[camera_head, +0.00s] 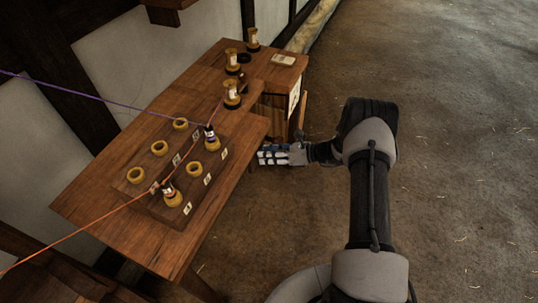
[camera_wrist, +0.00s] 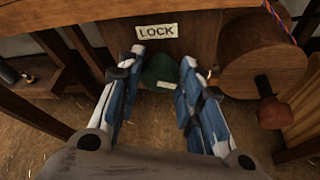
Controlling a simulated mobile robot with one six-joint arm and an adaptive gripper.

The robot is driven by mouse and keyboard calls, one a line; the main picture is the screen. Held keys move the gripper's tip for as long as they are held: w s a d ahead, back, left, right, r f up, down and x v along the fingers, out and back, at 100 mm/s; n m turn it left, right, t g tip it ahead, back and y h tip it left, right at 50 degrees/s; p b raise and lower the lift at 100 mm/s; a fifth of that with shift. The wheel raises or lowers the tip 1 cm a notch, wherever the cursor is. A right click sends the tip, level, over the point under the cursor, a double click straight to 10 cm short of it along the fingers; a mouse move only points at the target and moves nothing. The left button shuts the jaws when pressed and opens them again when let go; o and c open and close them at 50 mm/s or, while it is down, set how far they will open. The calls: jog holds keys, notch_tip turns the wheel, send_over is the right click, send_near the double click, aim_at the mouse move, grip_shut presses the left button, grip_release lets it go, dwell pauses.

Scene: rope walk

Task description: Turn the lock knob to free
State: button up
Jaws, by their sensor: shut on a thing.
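The lock knob (camera_wrist: 160,70) is a dark green, rounded knob under a pale "LOCK" label (camera_wrist: 157,31) on a wooden panel, in the wrist view. A small pale mark shows at its lower edge. My gripper (camera_wrist: 163,60) has its blue and white fingers on both sides of the knob, shut on it. In the head view my gripper (camera_head: 268,155) reaches in from the right, beside the wooden bench (camera_head: 90,205); the knob is hidden there.
A wooden drum (camera_wrist: 255,55) with a crank handle (camera_wrist: 271,112) and coloured rope stands close right of my fingers. A board (camera_head: 150,197) with yellow rings and two roped bobbins is on the bench. Open floor (camera_head: 460,150) lies right.

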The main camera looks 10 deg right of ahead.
jog(key=o, duration=1)
jog(key=shift+o, duration=0.2)
jog(key=v, duration=1.2)
